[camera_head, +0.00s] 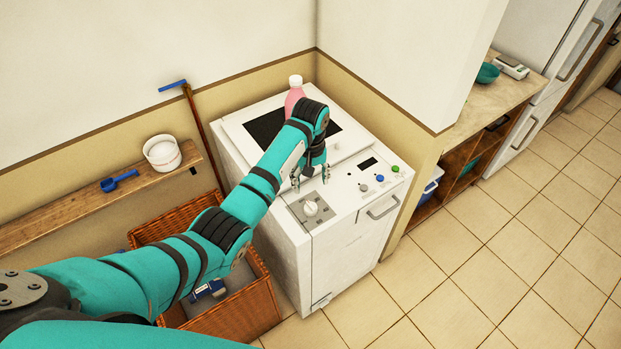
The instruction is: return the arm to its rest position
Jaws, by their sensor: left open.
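My left arm (258,190) is teal with black bands and reaches from the lower left across the picture. My left gripper (311,182) is open, with its fingers pointing down above the front part of the white machine's top (350,233). It is just above and behind a pale round knob (311,208) on a grey plate. I see nothing between the fingers. Whether the fingertips touch the machine is hard to tell. My right gripper is not in view.
A pink bottle (294,97) stands at the back of the machine. A wicker basket (256,311) is under my arm. A wooden shelf (60,222) holds a white tub (162,153) and a blue scoop (119,181). Open tiled floor (500,240) lies to the right.

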